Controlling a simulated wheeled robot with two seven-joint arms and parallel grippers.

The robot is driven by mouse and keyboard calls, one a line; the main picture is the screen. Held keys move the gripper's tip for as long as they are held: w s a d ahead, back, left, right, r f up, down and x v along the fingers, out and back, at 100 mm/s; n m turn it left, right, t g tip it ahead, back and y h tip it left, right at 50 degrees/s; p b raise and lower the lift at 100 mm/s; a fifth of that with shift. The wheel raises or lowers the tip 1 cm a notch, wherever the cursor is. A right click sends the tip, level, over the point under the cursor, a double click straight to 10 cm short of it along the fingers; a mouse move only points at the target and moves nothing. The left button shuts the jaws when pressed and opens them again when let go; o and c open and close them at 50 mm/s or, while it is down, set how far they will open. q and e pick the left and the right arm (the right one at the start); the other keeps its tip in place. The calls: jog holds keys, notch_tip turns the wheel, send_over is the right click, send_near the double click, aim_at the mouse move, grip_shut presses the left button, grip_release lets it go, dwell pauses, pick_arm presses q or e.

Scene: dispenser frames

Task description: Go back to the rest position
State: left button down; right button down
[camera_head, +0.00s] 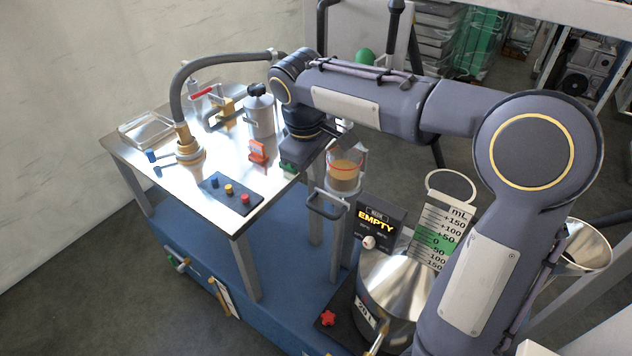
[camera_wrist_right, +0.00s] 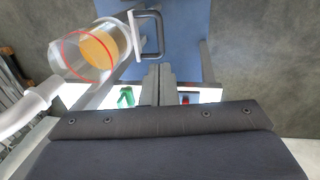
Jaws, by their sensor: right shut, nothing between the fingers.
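My right arm comes in from the right and reaches across over the metal-topped table (camera_head: 218,150). My right gripper (camera_head: 343,138) is at the table's right edge, close above the clear measuring vessel with amber liquid (camera_head: 345,170); its fingers are partly hidden by the wrist. In the right wrist view the gripper (camera_wrist_right: 158,84) is shut with its fingers together and nothing between them. The vessel, with a red ring around it (camera_wrist_right: 90,52), shows left of the fingers, apart from them. My left gripper is not in view.
A hose with a brass nozzle (camera_head: 188,146), a grey canister (camera_head: 259,115), a button panel (camera_head: 230,194) and a clear tray (camera_head: 147,129) are on the table. Below the arm stand an "EMPTY" display (camera_head: 380,222), a mL scale (camera_head: 440,235) and a steel vessel (camera_head: 392,285). Floor at left front is clear.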

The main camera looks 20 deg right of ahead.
jog(key=shift+r, duration=0.65)
jog(key=shift+s+a, duration=0.1)
